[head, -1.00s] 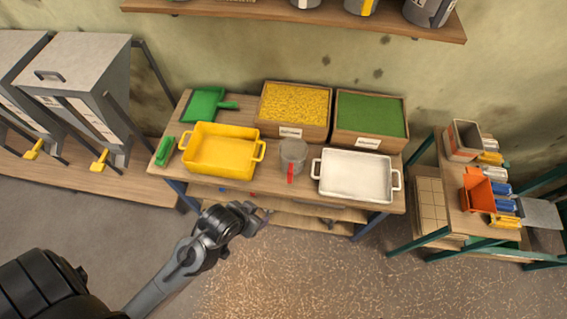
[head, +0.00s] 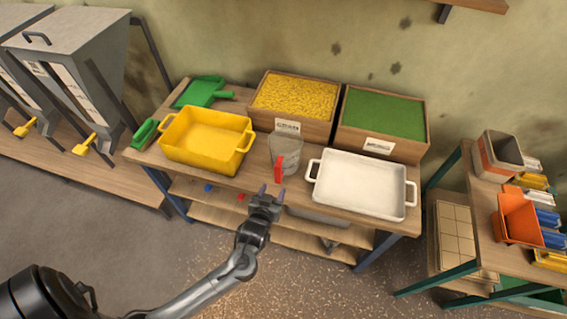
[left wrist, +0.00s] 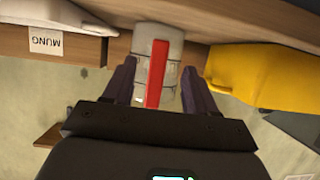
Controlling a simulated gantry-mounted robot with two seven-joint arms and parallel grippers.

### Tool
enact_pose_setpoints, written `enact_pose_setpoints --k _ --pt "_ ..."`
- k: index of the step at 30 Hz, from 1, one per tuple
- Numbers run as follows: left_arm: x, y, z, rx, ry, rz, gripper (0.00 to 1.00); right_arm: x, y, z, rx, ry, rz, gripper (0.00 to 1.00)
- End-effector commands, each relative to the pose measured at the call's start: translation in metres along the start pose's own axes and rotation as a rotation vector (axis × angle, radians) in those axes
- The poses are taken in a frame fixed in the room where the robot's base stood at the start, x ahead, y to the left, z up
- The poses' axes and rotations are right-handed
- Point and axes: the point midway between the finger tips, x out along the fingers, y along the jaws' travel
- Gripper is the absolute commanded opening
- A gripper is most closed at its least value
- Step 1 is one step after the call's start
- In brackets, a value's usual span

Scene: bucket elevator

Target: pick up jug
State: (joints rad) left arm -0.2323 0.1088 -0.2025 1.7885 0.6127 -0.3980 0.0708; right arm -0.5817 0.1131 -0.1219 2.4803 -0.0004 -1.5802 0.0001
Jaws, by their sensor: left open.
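The jug (head: 287,150) is a clear grey measuring jug with a red handle (head: 278,169) facing me. It stands on the wooden table between the yellow tray and the white tray. My left gripper (head: 271,192) is open at the table's front edge, just in front of and below the handle. In the left wrist view, the jug (left wrist: 170,45) and its red handle (left wrist: 156,73) show between the two spread fingers (left wrist: 160,85). I cannot tell whether the fingers touch it. My right gripper is not in view.
A yellow tray (head: 207,140) stands left of the jug and a white tray (head: 360,184) right of it. Behind are a box of yellow grain (head: 294,98) and a box of green grain (head: 384,115). A green scoop (head: 203,92) and brush lie at the left.

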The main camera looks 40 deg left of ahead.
Motion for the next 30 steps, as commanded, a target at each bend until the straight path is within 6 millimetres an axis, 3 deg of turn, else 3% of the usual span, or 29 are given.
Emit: enact_pose_setpoints --k 4,14,22,30 --pt "0.021 0.0 0.0 0.002 0.001 0.0 0.57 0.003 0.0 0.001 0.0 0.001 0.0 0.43" --pt "0.042 -0.001 0.0 0.002 -0.001 0.001 0.57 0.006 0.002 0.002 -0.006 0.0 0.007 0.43" --pt "0.075 -0.001 0.0 0.003 0.0 0.001 0.57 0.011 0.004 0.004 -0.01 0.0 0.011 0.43" --pt "0.085 -0.001 0.0 0.0 -0.001 0.001 0.57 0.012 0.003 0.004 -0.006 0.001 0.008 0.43"
